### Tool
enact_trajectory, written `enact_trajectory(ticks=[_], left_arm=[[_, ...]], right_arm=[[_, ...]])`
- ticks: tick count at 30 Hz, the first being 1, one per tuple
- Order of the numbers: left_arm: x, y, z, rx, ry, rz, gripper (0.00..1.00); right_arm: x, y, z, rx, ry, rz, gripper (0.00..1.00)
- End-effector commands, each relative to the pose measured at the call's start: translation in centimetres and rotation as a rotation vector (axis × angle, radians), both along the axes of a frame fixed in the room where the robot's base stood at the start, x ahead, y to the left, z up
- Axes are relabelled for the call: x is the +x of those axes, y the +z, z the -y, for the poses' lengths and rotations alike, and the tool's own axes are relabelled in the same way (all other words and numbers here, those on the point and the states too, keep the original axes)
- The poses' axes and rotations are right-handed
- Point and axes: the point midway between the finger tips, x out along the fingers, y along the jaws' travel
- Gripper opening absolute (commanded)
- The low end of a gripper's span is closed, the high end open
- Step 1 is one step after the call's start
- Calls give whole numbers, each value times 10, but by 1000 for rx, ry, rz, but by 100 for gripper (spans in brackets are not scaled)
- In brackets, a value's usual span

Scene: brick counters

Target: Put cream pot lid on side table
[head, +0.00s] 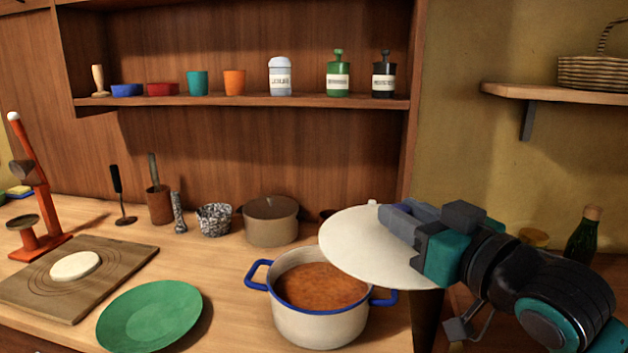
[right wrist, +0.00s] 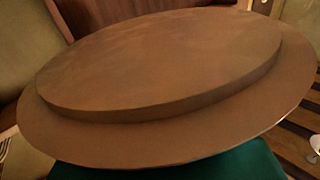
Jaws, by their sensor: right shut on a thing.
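The cream pot lid (head: 362,248) is a pale round disc held in the air by my right gripper (head: 392,222), which is shut on it. In the head view it overlaps the right rim of the cream pot (head: 322,325) with blue handles, which stands on the counter full of reddish-brown food. In the right wrist view the lid's shaded underside (right wrist: 160,65) with its raised inner ring fills most of the picture. The knob is largely hidden by the gripper. My left gripper is out of view. I cannot pick out the side table for certain.
A green plate (head: 150,315) and a wooden board (head: 110,265) with dough lie on the counter to the left. A dark green bottle (head: 583,238) stands at the right, partly behind my arm. A wall shelf (head: 545,95) holds a basket.

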Motion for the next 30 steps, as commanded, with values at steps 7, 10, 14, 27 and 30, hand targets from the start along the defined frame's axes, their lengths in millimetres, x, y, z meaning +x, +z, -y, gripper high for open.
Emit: enact_trajectory(ticks=[7, 10, 14, 27, 30], left_arm=[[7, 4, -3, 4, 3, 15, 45], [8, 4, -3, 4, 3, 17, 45], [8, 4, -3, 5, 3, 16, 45], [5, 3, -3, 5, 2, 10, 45], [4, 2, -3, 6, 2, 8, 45]], right_arm=[[-19, -57, 19, 6, -134, -9, 0], [-27, -81, 27, 7, -193, -11, 0], [-37, -113, 39, 8, -276, -10, 0], [-64, -196, 70, 1, -490, -1, 0], [-65, -198, 71, -1, -496, 2, 0]])
